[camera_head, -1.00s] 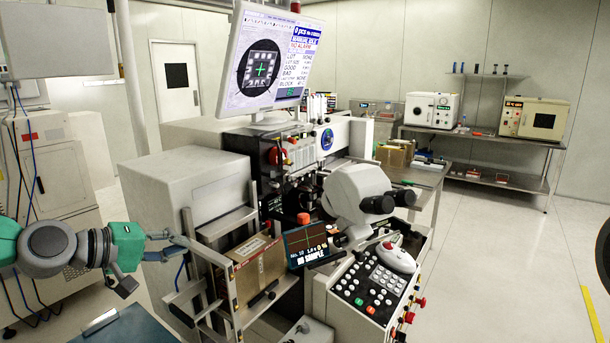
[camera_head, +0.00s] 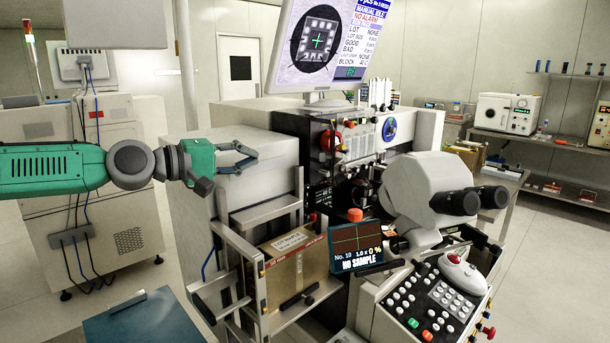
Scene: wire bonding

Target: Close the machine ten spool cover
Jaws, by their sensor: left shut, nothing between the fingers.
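The wire bonding machine (camera_head: 412,130) stands at the centre with its monitor (camera_head: 325,45) above. A round blue disc (camera_head: 389,129) sits on its upper front panel; I cannot tell for sure whether this is the spool cover, or whether a cover stands open. My left gripper (camera_head: 252,158) comes in from the left on a green and grey arm. It is shut and empty, in front of the grey cabinet beside the machine, well to the left of the blue disc. My right gripper is not in view.
A metal rack with a cardboard box (camera_head: 297,268) stands in front of the machine. The microscope head (camera_head: 425,190), a small screen (camera_head: 355,246) and a keypad panel (camera_head: 432,305) stick out at right. A blue-topped surface (camera_head: 145,318) is at the lower left.

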